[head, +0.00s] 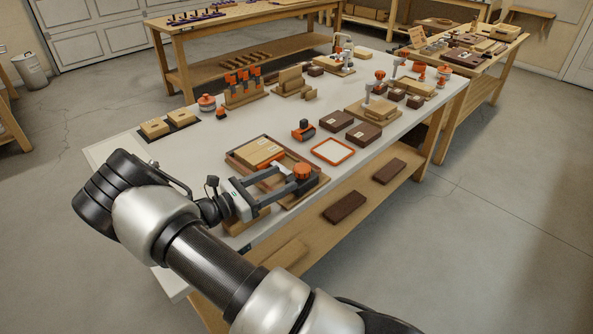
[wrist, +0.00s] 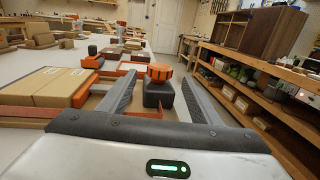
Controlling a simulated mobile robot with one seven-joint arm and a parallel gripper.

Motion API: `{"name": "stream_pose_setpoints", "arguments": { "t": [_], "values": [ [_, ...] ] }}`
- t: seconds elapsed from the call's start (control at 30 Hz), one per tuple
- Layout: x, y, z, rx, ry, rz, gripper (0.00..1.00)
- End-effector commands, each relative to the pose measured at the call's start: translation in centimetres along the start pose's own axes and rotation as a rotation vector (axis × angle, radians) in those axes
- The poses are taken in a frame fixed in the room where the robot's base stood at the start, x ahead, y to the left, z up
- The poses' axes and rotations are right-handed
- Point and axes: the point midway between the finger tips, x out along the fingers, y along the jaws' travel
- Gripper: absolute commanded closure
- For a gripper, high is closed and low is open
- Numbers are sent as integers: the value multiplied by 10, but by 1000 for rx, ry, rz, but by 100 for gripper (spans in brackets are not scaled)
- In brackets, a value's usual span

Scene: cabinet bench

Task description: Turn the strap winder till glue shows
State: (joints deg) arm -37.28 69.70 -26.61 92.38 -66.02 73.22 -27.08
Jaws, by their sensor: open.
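The strap winder's orange ribbed knob (wrist: 159,71) sits on a dark block (wrist: 158,96) in the wrist view. The knob also shows in the head view (head: 302,170), at the right end of a wooden tray (head: 232,160). Pale wooden boards (wrist: 62,84) lie in the tray left of the winder, with an orange strap (wrist: 38,112) along their near side. My gripper (head: 293,177) is open, low over the tray. In the wrist view its fingers (wrist: 159,78) stand either side of the knob with gaps; contact is not seen. I see no glue at the board joint.
Beside the tray are an orange-rimmed frame (head: 332,152), a black-and-orange tool (head: 303,130) and dark brown blocks (head: 336,121). Clamps (head: 242,82) and wooden blocks stand farther back on the white bench (head: 200,150). Bare bench top lies left of the tray.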

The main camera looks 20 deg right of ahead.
Motion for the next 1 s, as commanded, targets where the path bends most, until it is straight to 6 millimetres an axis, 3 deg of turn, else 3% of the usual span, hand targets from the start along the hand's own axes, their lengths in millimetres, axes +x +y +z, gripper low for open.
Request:
{"name": "stream_pose_setpoints", "arguments": {
  "t": [0.1,0.3,1.0],
  "values": [
    [-24,1,0,0,1,3,42],
    [-46,0,0,1,0,1,42],
    [-50,0,0,0,0,-1,42]
  ]
}}
